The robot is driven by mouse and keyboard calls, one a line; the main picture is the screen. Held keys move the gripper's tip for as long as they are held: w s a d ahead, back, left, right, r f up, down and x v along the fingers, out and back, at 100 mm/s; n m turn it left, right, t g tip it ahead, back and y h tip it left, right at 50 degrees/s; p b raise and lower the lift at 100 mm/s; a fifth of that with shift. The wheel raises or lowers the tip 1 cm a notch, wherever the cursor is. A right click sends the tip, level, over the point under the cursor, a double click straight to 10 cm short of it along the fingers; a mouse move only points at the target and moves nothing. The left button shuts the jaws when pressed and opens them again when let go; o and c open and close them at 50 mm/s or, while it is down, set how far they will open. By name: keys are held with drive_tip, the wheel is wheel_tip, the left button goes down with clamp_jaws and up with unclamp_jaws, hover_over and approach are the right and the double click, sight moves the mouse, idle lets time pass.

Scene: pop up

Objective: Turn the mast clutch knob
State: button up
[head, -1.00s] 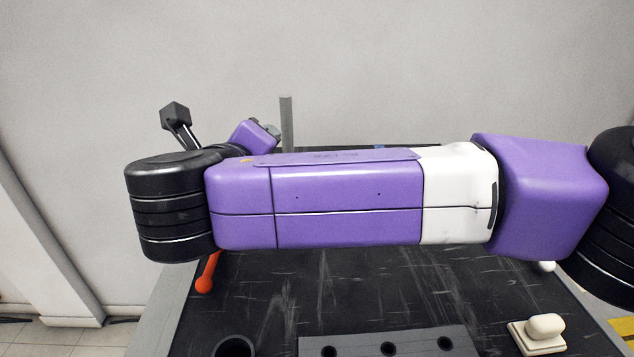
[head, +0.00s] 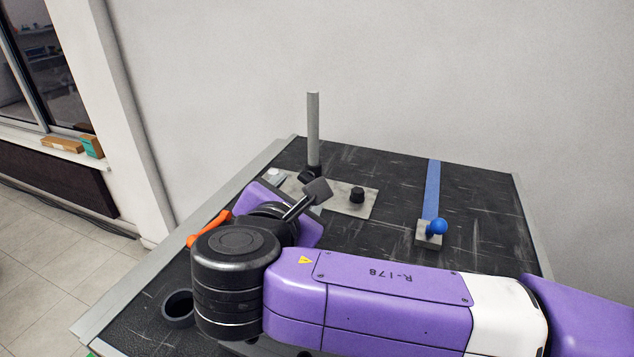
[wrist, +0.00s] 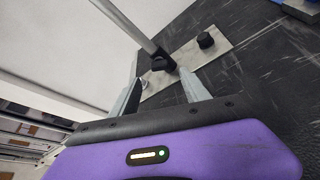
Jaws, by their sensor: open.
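A grey mast (head: 313,130) stands upright on a pale metal plate (head: 338,205) at the back of the black tabletop. A black knobbed collar (head: 307,176) sits at its foot, and a separate round black knob (head: 357,194) stands on the plate to the right. I cannot tell which is the clutch knob. In the wrist view, my gripper (wrist: 158,77) is open and empty, with its fingers spread toward the mast foot. The collar (wrist: 163,64) shows just beyond and between the fingertips; the round knob (wrist: 205,40) is beyond the right finger.
An orange lever (head: 210,229) lies at the left edge, with a black cup (head: 178,307) in front of it. A blue-ball lever (head: 436,227) stands at a blue strip (head: 432,188) on the right. A pale button (head: 275,174) is left of the mast. The back middle is clear.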

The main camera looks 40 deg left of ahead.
sight(306, 181)
drive_tip(key=shift+w+m, duration=0.1)
drive_tip(key=shift+m, duration=0.3)
drive_tip(key=shift+w+a+f, duration=0.1)
drive_tip(key=shift+w+a, duration=0.1)
drive_tip(key=shift+w, duration=0.15)
drive_tip(key=shift+p+x, duration=1.2)
drive_tip(key=shift+x, duration=2.25)
drive_tip(key=shift+f, duration=0.1)
clamp_jaws()
